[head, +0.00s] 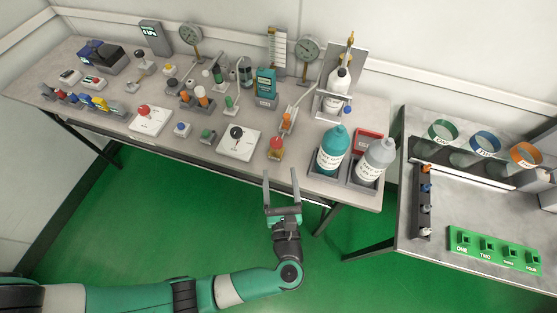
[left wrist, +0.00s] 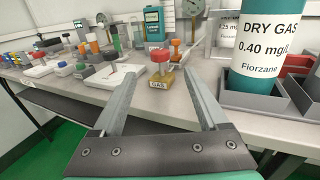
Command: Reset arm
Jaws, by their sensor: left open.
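My left gripper (head: 282,188) is in the head view in front of the table's front edge, over the green floor. Its two fingers are spread apart and nothing is between them. In the left wrist view the open fingers (left wrist: 160,92) point toward the table. A red-topped yellow block labelled GAS (left wrist: 161,70) stands on the table beyond the fingertips, apart from them. The same block (head: 276,148) shows in the head view just beyond the gripper. My right gripper does not show in either view.
The long table (head: 190,150) is crowded with testers, gauges and knobs. A teal DRY GAS bottle (head: 332,150) and a grey bottle (head: 375,162) stand in a holder at its right end. A side table (head: 465,205) holds a green numbered rack (head: 494,250). Green floor is clear in front.

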